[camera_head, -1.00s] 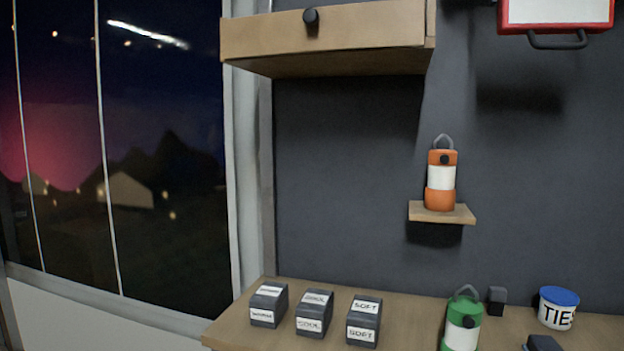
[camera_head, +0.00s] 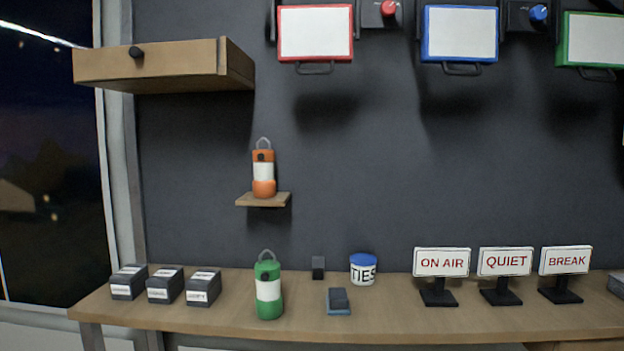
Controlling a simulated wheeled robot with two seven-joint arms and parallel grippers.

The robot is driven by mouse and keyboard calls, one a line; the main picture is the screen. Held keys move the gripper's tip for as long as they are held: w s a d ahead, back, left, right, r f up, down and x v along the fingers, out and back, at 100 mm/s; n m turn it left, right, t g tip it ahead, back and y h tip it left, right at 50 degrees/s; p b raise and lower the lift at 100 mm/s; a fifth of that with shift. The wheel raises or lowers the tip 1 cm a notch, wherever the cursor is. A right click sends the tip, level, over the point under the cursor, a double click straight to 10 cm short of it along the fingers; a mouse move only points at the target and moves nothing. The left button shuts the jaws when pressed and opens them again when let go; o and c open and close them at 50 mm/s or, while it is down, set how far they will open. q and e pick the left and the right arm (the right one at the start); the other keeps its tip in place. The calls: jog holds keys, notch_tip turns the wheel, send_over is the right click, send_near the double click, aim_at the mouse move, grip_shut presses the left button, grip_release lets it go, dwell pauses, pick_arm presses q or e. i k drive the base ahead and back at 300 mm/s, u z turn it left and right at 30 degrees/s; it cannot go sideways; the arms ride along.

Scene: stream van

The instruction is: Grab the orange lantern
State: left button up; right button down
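The orange lantern (camera_head: 263,173) stands upright on a small wooden wall shelf (camera_head: 250,200), left of the middle of the head view. It has an orange top and base, a pale white middle band, a dark round knob and a grey loop handle on top. Nothing covers it. A similar green lantern (camera_head: 268,290) stands below it on the long wooden counter. Neither of my grippers shows in the head view.
The wooden counter (camera_head: 400,322) holds several dark labelled boxes (camera_head: 165,285) at left, a blue-lidded TIES tub (camera_head: 363,270) and signs such as ON AIR (camera_head: 441,263). A wooden wall cabinet (camera_head: 150,68) hangs at upper left. The wall around the small shelf is clear.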

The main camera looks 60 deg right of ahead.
aim_at(264, 182)
jog(key=k, duration=0.45)
jog(key=z, duration=1.95)
jog(key=i, duration=0.35)
